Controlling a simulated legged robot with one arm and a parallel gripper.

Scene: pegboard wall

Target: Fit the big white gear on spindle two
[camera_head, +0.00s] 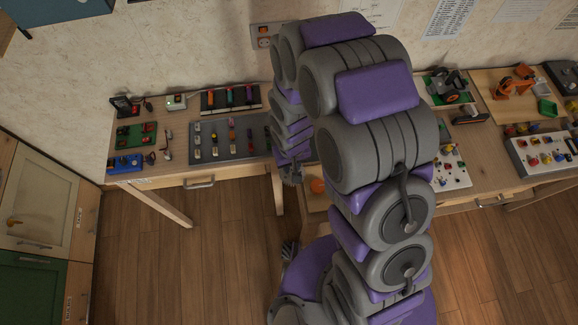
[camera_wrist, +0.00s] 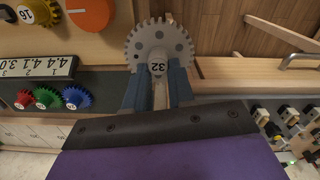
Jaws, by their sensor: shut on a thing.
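The big white gear (camera_wrist: 150,47), marked 32 and pierced with several holes, is in the upper middle of the wrist view. My gripper (camera_wrist: 158,80) is shut on its lower part, with one blue-grey finger at each side of a pale strip below the number. The gear's face is turned to the wrist camera, and its lower edge is partly hidden by the fingers. I cannot make out spindle two in either view. In the head view my arm covers the middle of the scene, and I cannot clearly tell the gear there.
Below are a number plate (camera_wrist: 38,67) and red (camera_wrist: 24,100), green (camera_wrist: 47,98) and blue (camera_wrist: 76,98) gears. The head view shows a left bench (camera_head: 172,177) with trays.

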